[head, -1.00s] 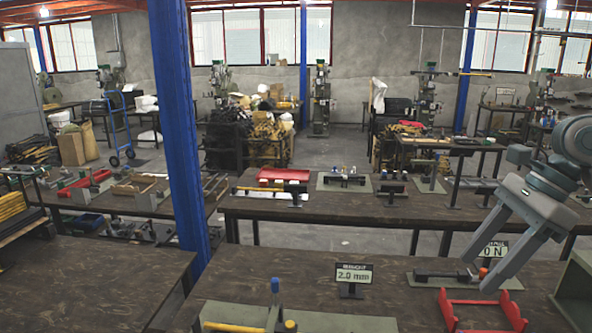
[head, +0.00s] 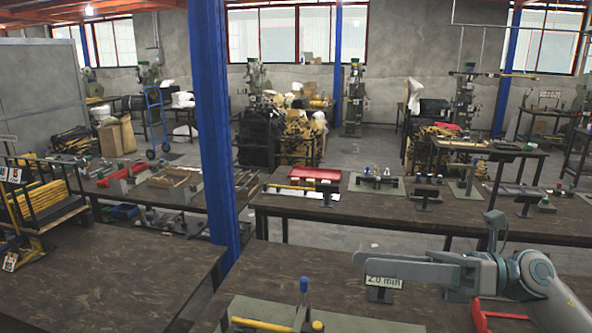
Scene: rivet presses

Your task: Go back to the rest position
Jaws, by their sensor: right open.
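My right gripper (head: 368,263) reaches in from the right, with its arm at the lower right of the head view. Its grey fingers point left, seen almost edge-on, and nothing shows between them. The fingers overlap the top of a small "2.0 mm" sign (head: 383,283) on the near bench; I cannot tell how far above the bench they are. My left gripper is not in view.
The near bench (head: 270,270) holds a blue-handled fixture (head: 303,300) at the front and a red cradle (head: 482,316) partly behind my right arm. A blue post (head: 213,130) stands left of centre. A second bench (head: 300,212) with fixtures runs behind.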

